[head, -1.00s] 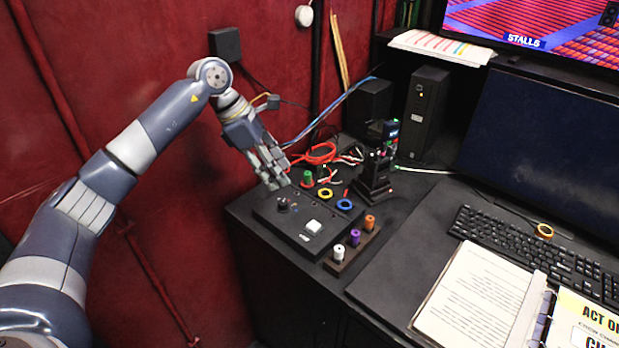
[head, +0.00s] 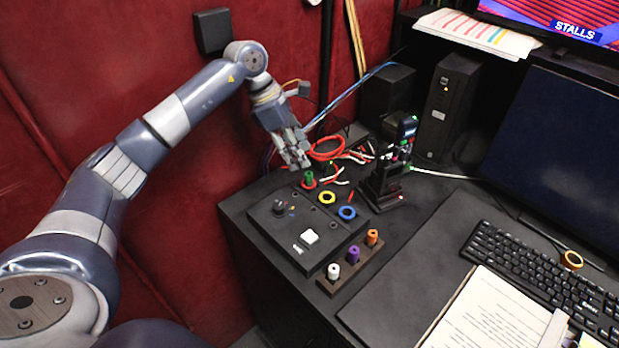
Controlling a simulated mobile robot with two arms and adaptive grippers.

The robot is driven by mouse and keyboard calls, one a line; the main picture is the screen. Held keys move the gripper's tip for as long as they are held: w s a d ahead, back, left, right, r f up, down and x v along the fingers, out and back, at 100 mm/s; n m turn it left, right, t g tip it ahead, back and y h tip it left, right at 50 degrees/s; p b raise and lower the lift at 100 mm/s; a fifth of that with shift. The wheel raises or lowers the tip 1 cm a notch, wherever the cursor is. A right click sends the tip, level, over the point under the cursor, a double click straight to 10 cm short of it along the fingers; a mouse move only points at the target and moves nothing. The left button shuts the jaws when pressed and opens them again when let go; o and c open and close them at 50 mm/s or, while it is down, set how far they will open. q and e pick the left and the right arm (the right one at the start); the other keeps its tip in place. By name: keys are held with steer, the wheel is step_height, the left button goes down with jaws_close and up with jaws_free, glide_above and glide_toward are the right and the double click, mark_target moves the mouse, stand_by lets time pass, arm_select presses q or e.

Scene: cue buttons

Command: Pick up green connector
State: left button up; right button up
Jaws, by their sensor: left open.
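The green connector (head: 309,178) stands upright in a red ring on the black desk, behind the black control box (head: 292,252). My left gripper (head: 297,166) is open just above and to the left of the green connector in the picture, with its fingers pointing down. I cannot tell whether a fingertip touches it. Nothing shows between the fingers. My right gripper is not in view.
Yellow (head: 327,197) and blue (head: 347,212) rings lie beside the connector. A rack (head: 329,285) holds white, purple and orange connectors. Red cable (head: 327,148) and a black device (head: 385,178) stand behind. A keyboard (head: 540,272) and papers (head: 480,315) are at right.

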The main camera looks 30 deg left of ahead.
mark_target(309, 173)
arm_select(q)
steer(key=p+x, duration=0.2)
steer(key=x, duration=0.4)
steer(key=shift+a+p, duration=0.15)
steer(key=shift+p, duration=0.2)
steer(key=shift+f, duration=0.3)
steer(key=shift+w+f, duration=0.1)
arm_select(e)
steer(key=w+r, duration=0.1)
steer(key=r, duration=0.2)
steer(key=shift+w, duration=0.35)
arm_select(q)
steer(key=shift+c, duration=0.5)
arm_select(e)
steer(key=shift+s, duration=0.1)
arm_select(q)
jaws_close()
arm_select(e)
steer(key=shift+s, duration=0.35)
